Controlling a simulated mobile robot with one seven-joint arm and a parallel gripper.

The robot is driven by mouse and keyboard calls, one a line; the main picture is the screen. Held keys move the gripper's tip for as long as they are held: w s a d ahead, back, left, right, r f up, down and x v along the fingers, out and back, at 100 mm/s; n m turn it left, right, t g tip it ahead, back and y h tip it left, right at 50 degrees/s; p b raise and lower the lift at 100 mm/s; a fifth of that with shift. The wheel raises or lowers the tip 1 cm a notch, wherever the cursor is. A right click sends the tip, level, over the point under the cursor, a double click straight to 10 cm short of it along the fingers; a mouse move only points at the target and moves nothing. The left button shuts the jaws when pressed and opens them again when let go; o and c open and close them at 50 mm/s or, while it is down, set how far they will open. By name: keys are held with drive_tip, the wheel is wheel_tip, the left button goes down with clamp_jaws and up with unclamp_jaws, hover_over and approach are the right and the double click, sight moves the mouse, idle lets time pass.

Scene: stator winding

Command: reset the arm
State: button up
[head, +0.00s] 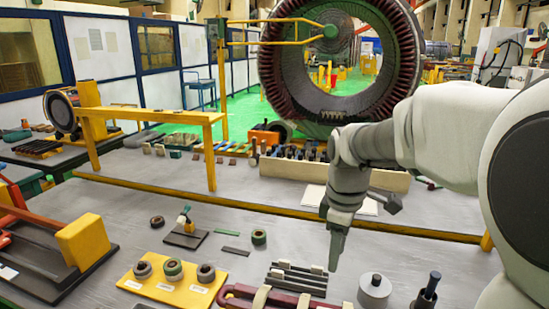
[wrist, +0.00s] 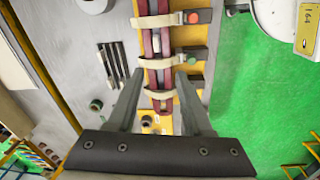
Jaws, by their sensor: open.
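My gripper (head: 336,262) points down over the grey front table (head: 130,215) in the head view, with my arm reaching in from the right. Its fingers overlap in that view. In the wrist view the two fingers of my gripper (wrist: 160,76) stand apart with nothing held between them. Below them lies a dark red coil bar (wrist: 152,45) with cream straps across it. The same red bar (head: 235,292) shows at the bottom edge of the head view. Whether the fingertips are clear of it by much, I cannot tell.
Black slotted bars (head: 297,278), a grey cylinder (head: 374,289) and a yellow plate with rings (head: 172,291) lie around my gripper. A large stator ring (head: 405,50) stands behind. A yellow rail (head: 280,211) crosses the table. Green floor (wrist: 260,110) lies at right in the wrist view.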

drive_tip(key=s+r+m+t, duration=0.1)
drive_tip(key=s+m+t, duration=0.1)
drive_tip(key=s+m, duration=0.4)
drive_tip(key=s+r+m+t, duration=0.2)
drive_tip(key=s+m, duration=0.4)
drive_tip(key=s, duration=0.5)
drive_tip(key=shift+s+r+t, duration=0.3)
drive_tip(key=shift+t, duration=0.1)
drive_tip(key=shift+a, duration=0.1)
idle(0.7)
